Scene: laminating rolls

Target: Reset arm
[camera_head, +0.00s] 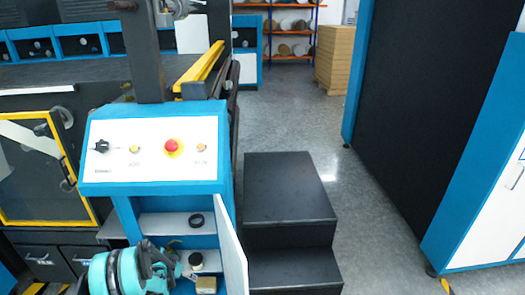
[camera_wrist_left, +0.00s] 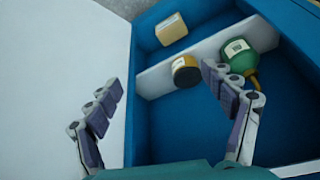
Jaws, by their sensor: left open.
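My left arm comes in at the bottom left of the head view. Its gripper (camera_head: 162,262) is in front of the open lower cabinet of the blue machine console (camera_head: 150,105). The left wrist view shows its two jointed fingers spread apart, with nothing between the fingertips (camera_wrist_left: 160,82). Past the fingers are a small dark-topped round container (camera_wrist_left: 186,70), a green bottle (camera_wrist_left: 237,54) partly behind the right finger, and a yellowish box (camera_wrist_left: 172,29). The fingers look clear of the container and box; I cannot tell whether one touches the bottle. My right gripper is not in view.
The cabinet's white door (camera_head: 231,245) stands open beside the arm. A black ring (camera_head: 196,220) lies on the upper shelf. Black steps (camera_head: 290,190) stand right of the console. Grey floor (camera_head: 375,215) is open farther right, before a large black and blue machine (camera_head: 430,110).

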